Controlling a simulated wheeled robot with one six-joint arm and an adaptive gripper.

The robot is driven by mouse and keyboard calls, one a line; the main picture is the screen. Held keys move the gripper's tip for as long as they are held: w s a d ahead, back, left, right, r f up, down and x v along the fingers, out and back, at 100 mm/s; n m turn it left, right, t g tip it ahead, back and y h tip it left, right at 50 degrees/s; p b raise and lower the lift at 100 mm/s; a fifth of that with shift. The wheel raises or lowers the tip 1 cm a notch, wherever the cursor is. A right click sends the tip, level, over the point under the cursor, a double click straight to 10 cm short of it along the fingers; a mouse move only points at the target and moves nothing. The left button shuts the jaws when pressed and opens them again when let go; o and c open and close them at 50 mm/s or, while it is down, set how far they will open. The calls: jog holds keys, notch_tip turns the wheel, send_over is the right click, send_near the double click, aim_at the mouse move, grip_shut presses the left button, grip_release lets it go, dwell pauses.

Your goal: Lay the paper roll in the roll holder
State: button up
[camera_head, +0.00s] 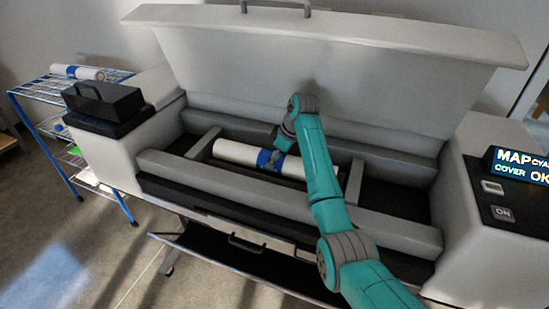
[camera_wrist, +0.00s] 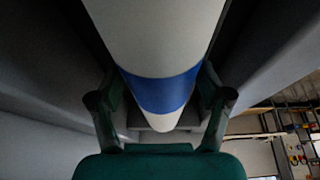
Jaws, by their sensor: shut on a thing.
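The white paper roll (camera_head: 238,152) with a blue band lies lengthwise in the roll holder (camera_head: 203,141) of the large plotter, between its grey rails. In the head view its left end is near the left grey support. Its right part is partly behind my arm. My gripper (camera_head: 270,158) is at the blue band, over the holder. In the wrist view the paper roll (camera_wrist: 160,40) passes between my two fingers (camera_wrist: 160,100), which are shut on it at the blue band. I cannot tell whether the roll rests fully on the supports.
The plotter's raised lid (camera_head: 240,60) stands behind the holder. A control panel (camera_head: 515,170) reading "MAP" and "COVER OK" is at right. A blue wire rack (camera_head: 38,88) at left bears another white roll (camera_head: 78,72). A black catch tray (camera_head: 225,255) hangs below the front.

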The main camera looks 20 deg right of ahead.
jog(key=shift+r, duration=0.1)
jog(key=o, duration=1.7)
jog(key=shift+o, duration=0.3)
